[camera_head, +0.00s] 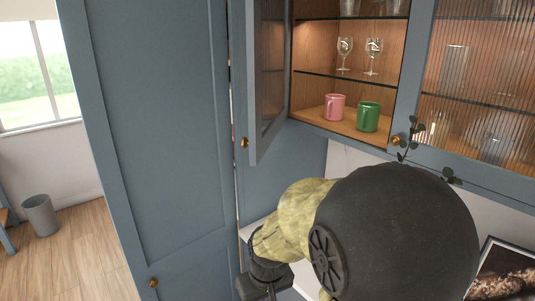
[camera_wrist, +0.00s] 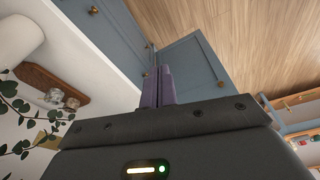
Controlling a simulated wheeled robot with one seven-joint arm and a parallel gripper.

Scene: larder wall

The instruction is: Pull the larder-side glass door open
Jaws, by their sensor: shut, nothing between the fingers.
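The larder-side glass door (camera_head: 271,75) stands swung outward, beside the tall blue larder door (camera_head: 165,130). It is seen at a steep angle, with ribbed glass in a blue frame. Its brass knob (camera_head: 244,142) is at its lower free corner. My gripper (camera_head: 271,292) is low in the head view, below and apart from that door, its tips near the bottom edge. In the wrist view my gripper's fingers (camera_wrist: 157,86) are together with nothing between them. The glass door is not clearly seen in the wrist view.
Inside the open cabinet stand a pink mug (camera_head: 335,107), a green mug (camera_head: 368,116) and stemmed glasses (camera_head: 373,55). The other glass door (camera_head: 478,90) is shut. Floor at left holds a grey bin (camera_head: 40,215).

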